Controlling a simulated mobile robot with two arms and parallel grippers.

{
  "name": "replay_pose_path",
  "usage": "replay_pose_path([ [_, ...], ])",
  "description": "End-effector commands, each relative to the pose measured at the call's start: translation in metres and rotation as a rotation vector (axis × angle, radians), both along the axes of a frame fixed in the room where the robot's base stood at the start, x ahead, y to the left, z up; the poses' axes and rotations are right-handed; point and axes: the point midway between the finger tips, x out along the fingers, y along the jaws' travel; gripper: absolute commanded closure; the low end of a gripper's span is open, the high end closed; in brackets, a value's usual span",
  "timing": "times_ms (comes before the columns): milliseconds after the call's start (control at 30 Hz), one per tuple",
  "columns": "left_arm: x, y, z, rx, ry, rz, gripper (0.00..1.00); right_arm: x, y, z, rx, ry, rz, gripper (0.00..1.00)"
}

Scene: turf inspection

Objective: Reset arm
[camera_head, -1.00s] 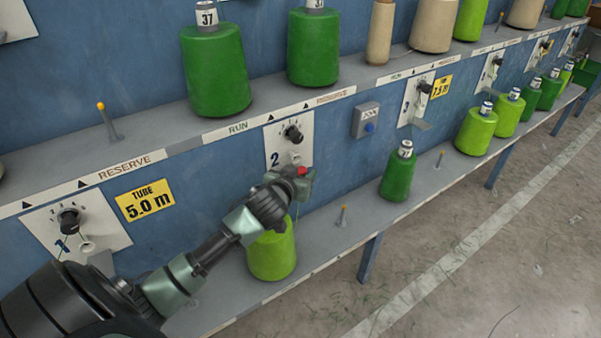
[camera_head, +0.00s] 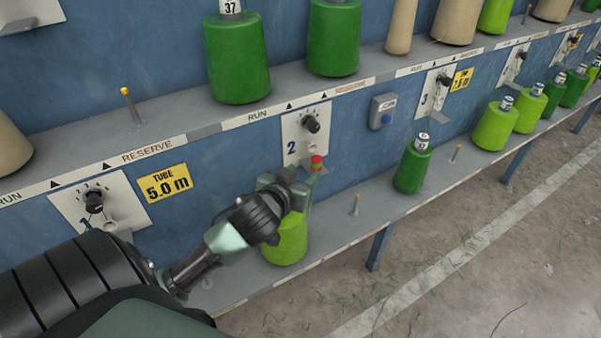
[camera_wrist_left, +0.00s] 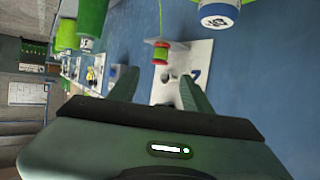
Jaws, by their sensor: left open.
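My left arm comes in from the lower left in the head view. Its gripper (camera_head: 290,186) is in front of the panel marked 2 (camera_head: 304,140), above a lime-green cone (camera_head: 288,240) on the lower shelf. A small red piece (camera_head: 317,160) sits on a bracket just beyond the gripper. In the left wrist view the two fingers (camera_wrist_left: 156,90) stand apart with nothing held between them. The red spool-like piece (camera_wrist_left: 160,53) lies ahead of them, apart from the fingers. My right gripper is not in view.
Dark green cones (camera_head: 235,60) stand on the upper shelf. Another green cone (camera_head: 412,168) and bare pegs (camera_head: 355,204) are on the lower shelf, right of my gripper. A yellow tube label (camera_head: 166,183) is on the blue wall. The floor (camera_head: 470,255) at right is open.

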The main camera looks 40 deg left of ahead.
Motion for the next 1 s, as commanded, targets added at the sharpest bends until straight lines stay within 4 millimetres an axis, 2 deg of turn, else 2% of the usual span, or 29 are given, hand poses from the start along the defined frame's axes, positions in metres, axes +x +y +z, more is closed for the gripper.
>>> replay_pose_path([
  [133,-0.006,-0.001,0.003,0.000,0.000,0.001,0.51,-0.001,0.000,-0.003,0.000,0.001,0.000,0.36],
  [600,-0.005,-0.001,0.002,0.000,0.000,0.000,0.51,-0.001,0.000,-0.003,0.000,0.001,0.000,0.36],
  [700,-0.010,-0.005,-0.004,0.000,0.023,-0.001,0.51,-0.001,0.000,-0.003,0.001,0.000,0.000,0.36],
  [767,-0.019,-0.011,-0.016,0.000,0.068,-0.005,0.51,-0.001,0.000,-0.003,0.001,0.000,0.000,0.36],
  [833,-0.039,-0.024,-0.038,0.003,0.158,-0.020,0.51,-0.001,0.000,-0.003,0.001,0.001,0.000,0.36],
  [1000,-0.109,-0.067,-0.094,0.012,0.445,-0.106,0.51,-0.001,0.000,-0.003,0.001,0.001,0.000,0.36],
])
